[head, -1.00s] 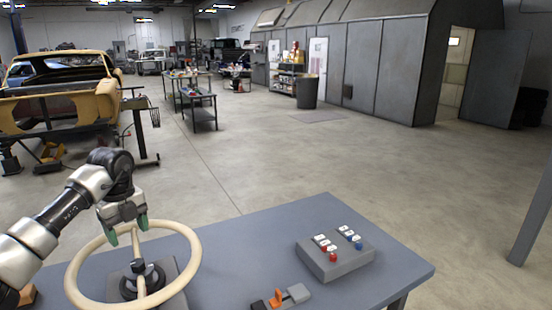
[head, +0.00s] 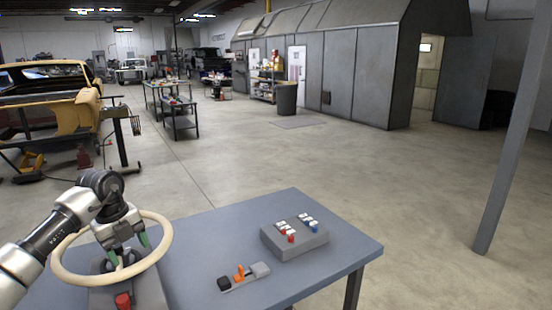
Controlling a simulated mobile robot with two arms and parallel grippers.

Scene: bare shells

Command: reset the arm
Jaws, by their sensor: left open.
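My left gripper (head: 127,248) is open, with its green-tipped fingers pointing down over a cream ring-shaped wheel (head: 72,274). The fingers overlap the inside of the ring in the picture; I cannot tell whether they touch it. The wheel sits on a grey base (head: 150,292) on a blue-grey table (head: 205,238). My right gripper is out of view.
On the table are a grey box (head: 300,245) with red, white and blue switches, an orange-handled lever unit (head: 240,275) and a red button (head: 123,301). A grey post (head: 505,150) stands at the right. The floor beyond the table is open.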

